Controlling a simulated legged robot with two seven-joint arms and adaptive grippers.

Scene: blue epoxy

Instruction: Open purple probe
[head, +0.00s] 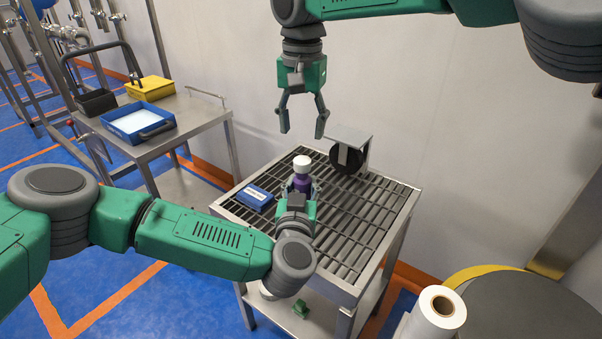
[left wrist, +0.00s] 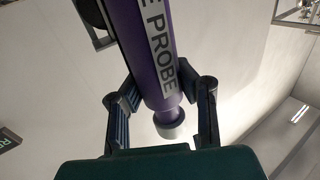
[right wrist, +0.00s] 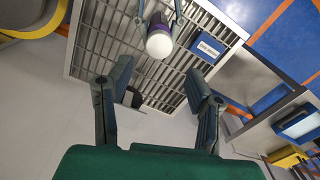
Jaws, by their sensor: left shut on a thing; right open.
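The purple probe (head: 302,183) stands upright at the slatted cart top with its white cap (head: 302,163) on. In the left wrist view the purple body (left wrist: 150,50) carries a white label reading "PROBE". My left gripper (head: 299,187) is shut on the purple body, with a finger on each side. My right gripper (head: 303,130) hangs above the probe, open and empty, fingers pointing down. In the right wrist view the white cap (right wrist: 159,44) lies beyond and between its open fingers, apart from them.
A blue labelled box (head: 255,197) lies on the slatted cart top (head: 365,235) left of the probe. A black round device on a metal bracket (head: 348,155) stands behind right. A steel trolley with a blue tray (head: 138,121) and yellow bin (head: 150,88) is at left. A white roll (head: 440,308) is front right.

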